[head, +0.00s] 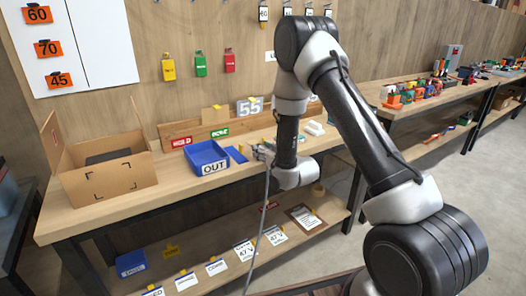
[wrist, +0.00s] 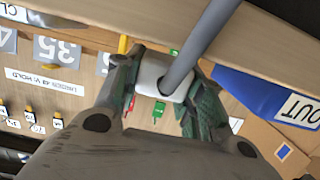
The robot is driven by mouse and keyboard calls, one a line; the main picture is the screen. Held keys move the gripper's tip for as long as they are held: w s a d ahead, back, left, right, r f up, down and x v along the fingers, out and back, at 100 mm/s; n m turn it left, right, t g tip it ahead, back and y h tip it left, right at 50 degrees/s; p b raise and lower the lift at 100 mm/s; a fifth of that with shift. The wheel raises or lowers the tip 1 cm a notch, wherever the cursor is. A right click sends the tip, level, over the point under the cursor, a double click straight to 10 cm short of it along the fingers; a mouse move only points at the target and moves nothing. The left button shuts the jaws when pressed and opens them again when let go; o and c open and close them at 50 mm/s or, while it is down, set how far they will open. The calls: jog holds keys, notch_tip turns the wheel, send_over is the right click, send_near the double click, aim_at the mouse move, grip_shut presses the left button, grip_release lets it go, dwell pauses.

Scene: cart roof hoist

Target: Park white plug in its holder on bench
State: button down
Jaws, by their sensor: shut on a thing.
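My gripper (head: 264,153) is above the front of the bench, right of the blue OUT bin. In the wrist view my gripper (wrist: 165,92) is shut on the white plug (wrist: 150,76), with one finger on each side. A thick grey cable (wrist: 203,40) runs from the plug; in the head view the cable (head: 264,205) hangs down past the bench's front edge. The plug itself is hard to make out in the head view. A small white block (head: 315,128) lies on the bench right of my arm; I cannot tell whether it is the holder.
The bench (head: 185,184) also bears an open cardboard box (head: 108,188) and the blue OUT bin (head: 207,158), with a flat blue piece (head: 236,154) beside it. Labelled cards lie on the lower shelf.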

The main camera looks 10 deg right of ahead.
jog(key=shift+f, duration=0.15)
jog(key=shift+s+f, duration=0.1)
jog(key=shift+f, duration=0.35)
